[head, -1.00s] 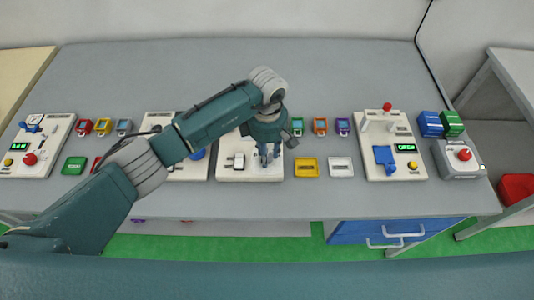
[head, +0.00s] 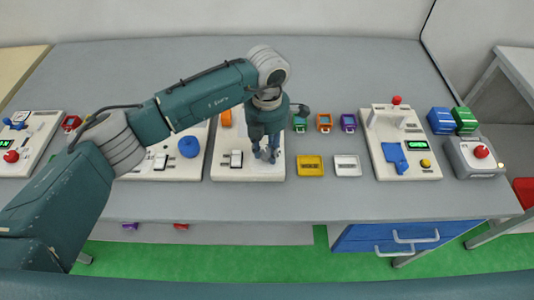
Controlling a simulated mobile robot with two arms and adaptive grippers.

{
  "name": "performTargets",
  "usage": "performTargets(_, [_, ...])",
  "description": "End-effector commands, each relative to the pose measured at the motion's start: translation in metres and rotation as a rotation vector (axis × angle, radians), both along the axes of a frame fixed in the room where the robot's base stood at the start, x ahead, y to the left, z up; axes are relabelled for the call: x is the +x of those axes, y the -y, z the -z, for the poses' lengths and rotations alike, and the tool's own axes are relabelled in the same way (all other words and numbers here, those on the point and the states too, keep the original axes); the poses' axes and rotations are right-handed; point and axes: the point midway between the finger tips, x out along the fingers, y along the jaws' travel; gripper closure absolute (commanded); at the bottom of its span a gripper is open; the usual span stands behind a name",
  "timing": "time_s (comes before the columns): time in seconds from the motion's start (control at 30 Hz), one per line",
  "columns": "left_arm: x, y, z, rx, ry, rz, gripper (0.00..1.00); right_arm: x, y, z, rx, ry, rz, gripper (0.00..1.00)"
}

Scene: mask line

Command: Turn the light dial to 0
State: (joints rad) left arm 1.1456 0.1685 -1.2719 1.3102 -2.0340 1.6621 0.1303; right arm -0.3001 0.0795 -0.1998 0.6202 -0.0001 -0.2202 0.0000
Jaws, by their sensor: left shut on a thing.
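A white panel (head: 247,176) with a small black-and-white switch (head: 236,158) lies on the grey table in the middle of the head view. My left gripper (head: 266,156) points down onto the right part of this panel, beside the switch. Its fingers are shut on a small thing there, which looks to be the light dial. The gripper hides the dial, so its marks and setting cannot be read. My right gripper is not in view.
A yellow tray (head: 310,167) and a white tray (head: 346,167) lie right of the panel. Another white panel (head: 407,170) with a blue part and a green display stands further right, near a grey box (head: 476,168) with a red button. A panel with a blue knob (head: 189,147) lies left.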

Motion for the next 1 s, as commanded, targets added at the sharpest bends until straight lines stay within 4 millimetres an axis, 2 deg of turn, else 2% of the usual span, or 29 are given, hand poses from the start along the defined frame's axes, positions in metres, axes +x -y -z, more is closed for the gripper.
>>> performTargets(0.1, [0.001, 0.0, 0.003, 0.0, 0.002, -0.108, 0.97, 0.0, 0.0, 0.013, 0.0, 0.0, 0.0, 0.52])
performTargets(0.5, [0.0, 0.0, 0.002, -0.001, 0.001, -0.413, 0.97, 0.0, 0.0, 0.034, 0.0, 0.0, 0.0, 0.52])
performTargets(1.0, [0.0, 0.0, 0.0, 0.0, 0.001, -0.549, 0.97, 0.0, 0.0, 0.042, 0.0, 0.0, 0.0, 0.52])
